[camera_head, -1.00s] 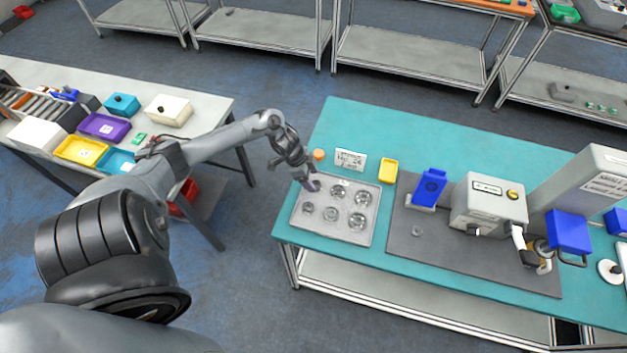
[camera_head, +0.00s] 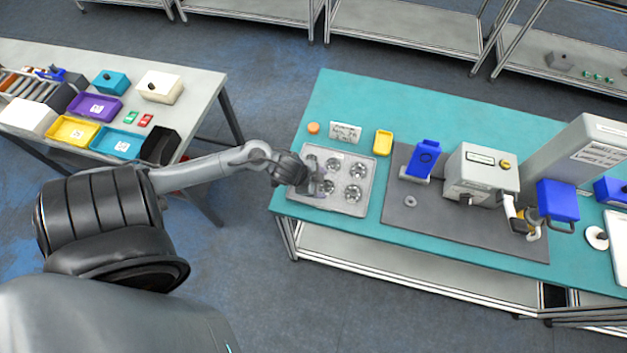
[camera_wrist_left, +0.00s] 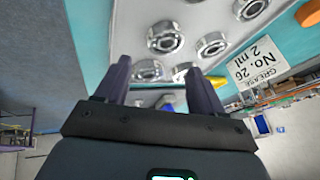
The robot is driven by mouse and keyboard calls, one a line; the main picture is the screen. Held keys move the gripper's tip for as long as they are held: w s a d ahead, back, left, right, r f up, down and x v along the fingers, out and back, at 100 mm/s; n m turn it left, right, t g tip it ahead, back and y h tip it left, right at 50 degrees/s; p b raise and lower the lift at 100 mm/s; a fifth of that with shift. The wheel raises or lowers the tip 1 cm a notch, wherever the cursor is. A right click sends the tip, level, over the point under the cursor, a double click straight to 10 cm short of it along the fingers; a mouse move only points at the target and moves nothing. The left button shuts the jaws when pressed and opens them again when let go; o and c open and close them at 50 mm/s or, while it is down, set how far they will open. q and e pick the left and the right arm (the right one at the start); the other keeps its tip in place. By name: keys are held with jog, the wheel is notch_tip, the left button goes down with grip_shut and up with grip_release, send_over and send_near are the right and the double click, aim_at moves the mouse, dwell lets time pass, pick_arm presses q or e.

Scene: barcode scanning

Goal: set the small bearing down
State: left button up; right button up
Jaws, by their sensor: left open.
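A grey metal tray (camera_head: 336,208) on the teal table holds several round silver bearings, such as one at the back right (camera_head: 358,170) and one at the front right (camera_head: 351,193). My left gripper (camera_head: 318,187) is over the tray's front left part and hides what lies there. In the left wrist view the fingers (camera_wrist_left: 155,68) are spread apart, with bearings (camera_wrist_left: 165,37) in the tray beyond them; no bearing is clearly held. A small ring-shaped bearing (camera_head: 410,201) lies on the dark grey mat. My right gripper is not in view.
Behind the tray stand an orange cap (camera_head: 313,128), a white grease label (camera_head: 345,132) and a yellow bin (camera_head: 382,142). A blue stand (camera_head: 422,160) and a grey machine (camera_head: 480,172) are on the mat (camera_head: 440,222) to the right. The mat's front is mostly clear.

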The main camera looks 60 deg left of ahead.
pick_arm(q)
jog(key=s+d+r+n+g, duration=0.1)
jog(key=s+d+r+n, duration=0.1)
jog(key=s+d+r, duration=0.2)
jog(key=s+d+r+n+g, duration=0.1)
jog(key=s+d+r+n, duration=0.2)
jog(key=d, duration=0.8)
jog(key=s+r, duration=0.2)
jog(key=s, duration=0.1)
jog(key=shift+s+d+r+g, duration=0.2)
jog(key=shift+s+d+g, duration=0.05)
jog(key=shift+s+g, duration=0.1)
notch_tip(320, 180, up, 11)
jog(key=p, duration=1.1)
jog(key=shift+f, duration=0.15)
